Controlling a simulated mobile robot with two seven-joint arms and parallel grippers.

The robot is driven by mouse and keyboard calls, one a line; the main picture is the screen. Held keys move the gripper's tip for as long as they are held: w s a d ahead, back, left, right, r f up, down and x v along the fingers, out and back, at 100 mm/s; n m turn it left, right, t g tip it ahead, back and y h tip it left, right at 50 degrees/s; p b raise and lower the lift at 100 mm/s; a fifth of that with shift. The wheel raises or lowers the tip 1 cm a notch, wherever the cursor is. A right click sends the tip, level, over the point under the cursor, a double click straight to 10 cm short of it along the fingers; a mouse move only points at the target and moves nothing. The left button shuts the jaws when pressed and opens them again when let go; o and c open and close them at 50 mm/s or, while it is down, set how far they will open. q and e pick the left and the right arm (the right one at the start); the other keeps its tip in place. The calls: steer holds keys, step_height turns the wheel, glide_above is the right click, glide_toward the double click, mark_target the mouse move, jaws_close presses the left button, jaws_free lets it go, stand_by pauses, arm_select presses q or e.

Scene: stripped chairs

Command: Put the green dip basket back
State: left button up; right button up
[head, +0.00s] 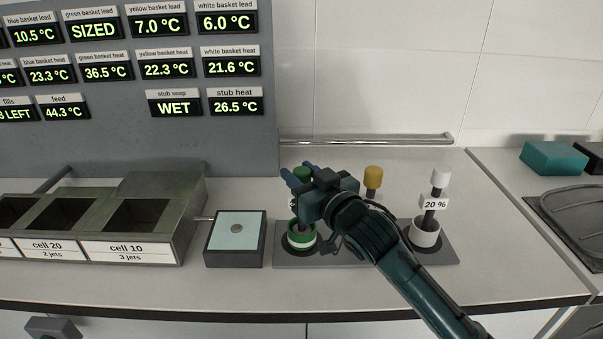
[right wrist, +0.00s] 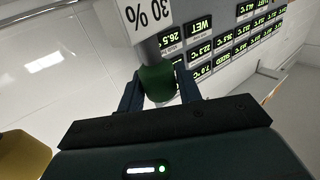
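The green dip basket (head: 301,238) has a green-and-white cup, which appears to sit in the left socket of the grey rack plate (head: 346,262). Its green handle knob (right wrist: 157,82) is between the two fingers in the right wrist view, with a "30 %" tag on the stem. My right gripper (head: 302,176) is shut on this knob, reaching in from the right. The gripper hides most of the stem in the head view. My left gripper is not in view.
The yellow basket's knob (head: 373,172) stands behind my arm; its cup is hidden. The white basket (head: 425,234) stands at the rack's right end. A small box with a pale top (head: 236,232) and the cell tanks (head: 130,215) lie left. A display panel (head: 120,130) stands behind.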

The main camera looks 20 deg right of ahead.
steer(key=o, duration=0.3)
steer(key=shift+r, duration=0.25)
steer(key=shift+b+v, duration=0.85)
steer(key=shift+v, duration=5.15)
